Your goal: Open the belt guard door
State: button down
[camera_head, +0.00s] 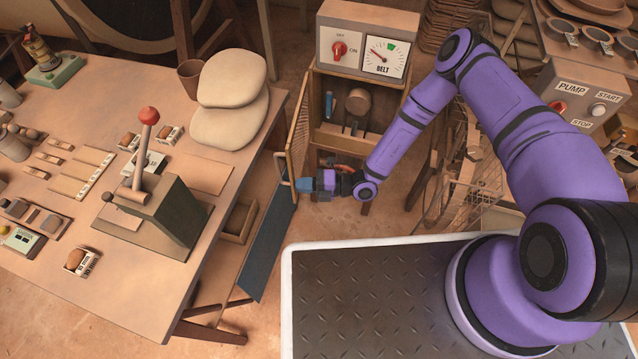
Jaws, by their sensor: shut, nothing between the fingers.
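The belt guard door (299,130) is a narrow mesh panel in a wooden frame, seen nearly edge-on. It stands swung out at the left side of the cabinet (395,85) under the BELT panel, and the cabinet's inside shows. A pale bar handle (279,167) sits at the door's lower left. My gripper (303,185) is shut and empty, just below and right of the handle, near the door's lower end. I cannot tell whether it touches the door.
The BELT panel (340,68) has a red switch and a dial. A dark sloping belt (267,245) runs below the door. The workbench (120,325) stands left, with a lever stand (165,215) and stacked sacks (230,112). The PUMP box (580,92) is at right.

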aim_at(292, 185)
jog(key=shift+w+a, duration=0.2)
jog(key=shift+a, duration=1.35)
